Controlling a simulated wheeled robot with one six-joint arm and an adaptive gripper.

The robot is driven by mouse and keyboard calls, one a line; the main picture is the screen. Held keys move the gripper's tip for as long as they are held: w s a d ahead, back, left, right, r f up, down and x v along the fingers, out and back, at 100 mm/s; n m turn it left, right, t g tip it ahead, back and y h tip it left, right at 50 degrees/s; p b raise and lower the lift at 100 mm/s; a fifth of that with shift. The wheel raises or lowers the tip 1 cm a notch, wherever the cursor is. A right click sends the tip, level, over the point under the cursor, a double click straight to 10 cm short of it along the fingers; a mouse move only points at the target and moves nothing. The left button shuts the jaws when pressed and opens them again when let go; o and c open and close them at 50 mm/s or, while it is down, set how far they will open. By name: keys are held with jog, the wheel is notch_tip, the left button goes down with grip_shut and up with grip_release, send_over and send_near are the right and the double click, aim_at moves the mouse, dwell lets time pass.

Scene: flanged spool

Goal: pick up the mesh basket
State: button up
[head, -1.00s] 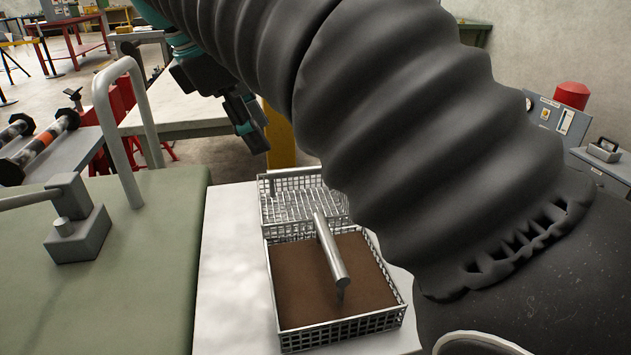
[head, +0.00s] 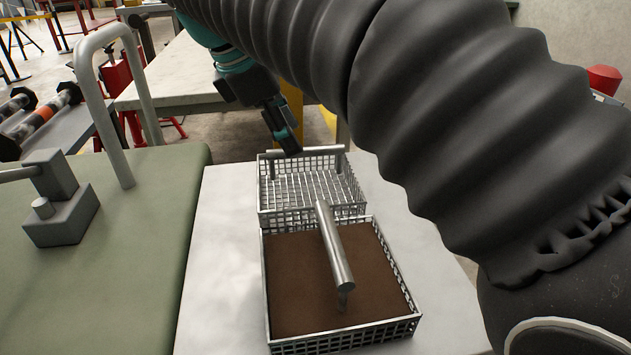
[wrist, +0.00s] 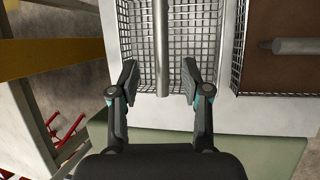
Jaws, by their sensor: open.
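The mesh basket (head: 312,190) is an empty silver wire basket with a bar handle (head: 305,152) across its far side. It stands on a white tabletop, directly behind a second basket with a brown filling. My gripper (head: 290,145) is at the basket's far edge in the head view, partly behind the handle area. In the wrist view my gripper (wrist: 160,85) is open, with one finger on each side of the handle bar (wrist: 161,45). Mesh of the basket (wrist: 190,40) shows below and beside the bar. I cannot tell whether the fingers touch anything.
The brown-filled basket (head: 390,325) with its own round handle (head: 335,250) stands close in front. A green-topped bench (head: 130,280) with a grey pipe arch (head: 90,110) and a grey block fixture (head: 62,215) is at left. Bare white tabletop (head: 215,270) lies left of the baskets.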

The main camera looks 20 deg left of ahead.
aim_at(306, 175)
jog(key=b+x, duration=0.1)
jog(key=x, duration=0.4)
jog(key=shift+d+f, duration=0.1)
grip_shut()
